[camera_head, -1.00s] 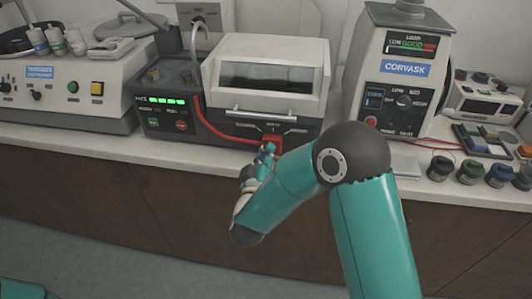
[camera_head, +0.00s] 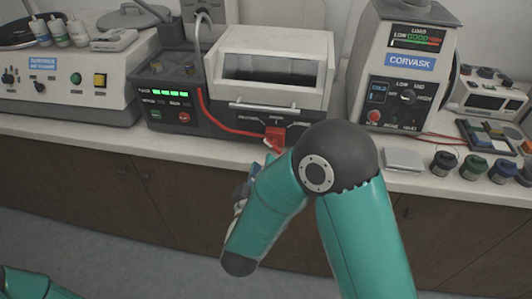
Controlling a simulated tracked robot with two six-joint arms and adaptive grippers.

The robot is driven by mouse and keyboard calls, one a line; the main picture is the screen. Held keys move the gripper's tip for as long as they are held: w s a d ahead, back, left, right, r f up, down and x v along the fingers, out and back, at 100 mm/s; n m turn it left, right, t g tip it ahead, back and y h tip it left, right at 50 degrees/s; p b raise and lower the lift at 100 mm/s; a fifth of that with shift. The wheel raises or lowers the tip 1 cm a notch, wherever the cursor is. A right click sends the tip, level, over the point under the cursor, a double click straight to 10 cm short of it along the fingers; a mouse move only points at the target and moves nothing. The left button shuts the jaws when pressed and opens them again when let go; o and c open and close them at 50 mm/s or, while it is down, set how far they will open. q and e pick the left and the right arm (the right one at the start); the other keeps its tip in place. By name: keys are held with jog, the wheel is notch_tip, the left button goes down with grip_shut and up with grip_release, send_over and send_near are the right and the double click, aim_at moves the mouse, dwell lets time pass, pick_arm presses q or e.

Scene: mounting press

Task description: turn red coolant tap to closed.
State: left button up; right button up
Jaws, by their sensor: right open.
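The red coolant tap (camera_head: 275,134) is on the front of the dark press base, below the clear-windowed hood, at the lower right end of a red hose. Small white marks run along the panel around it. They are too small to read, and I cannot tell which one the tap points to. My right gripper (camera_head: 268,157) is just below and in front of the tap, mostly hidden behind my own teal arm. It is open; whether it touches the tap I cannot tell. My left gripper is out of view.
The white hood with its bar handle (camera_head: 262,107) stands above the tap. A green-lit control panel (camera_head: 168,94) is left of it. The Corvask machine (camera_head: 400,70) stands to the right, with several small dark jars (camera_head: 474,167) near the counter edge (camera_head: 120,146).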

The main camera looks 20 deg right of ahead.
jog(key=v, duration=0.4)
jog(key=shift+s+a, duration=0.15)
jog(key=shift+s, duration=0.15)
jog(key=d+f+m+g+h+p, duration=0.1)
jog(key=d+f+g+h+p, duration=0.3)
jog(key=d, duration=0.6)
notch_tip(320, 180, down, 10)
jog(key=d+g+y, duration=0.1)
jog(key=d+y, duration=0.1)
jog(key=y, duration=0.4)
jog(key=s+a+f+m+g+y+p, duration=0.1)
jog(key=s+a+f+g+y, duration=0.15)
jog(key=f, duration=0.25)
jog(key=s+a+f+m+g+y, duration=0.1)
jog(key=s+a+f+y, duration=0.1)
jog(key=f+y, duration=0.15)
jog(key=s+a+f+g+y, duration=0.2)
jog(key=s+a+g+y, duration=0.1)
jog(key=s+a, duration=0.2)
jog(key=s+a+f+m+g+y, duration=0.1)
jog(key=s+a+f+g+y, duration=0.1)
jog(key=s+a, duration=0.4)
jog(key=shift+s+f+m+g+y, duration=0.15)
jog(key=shift+s+m+g+y, duration=0.25)
jog(key=shift+s, duration=0.5)
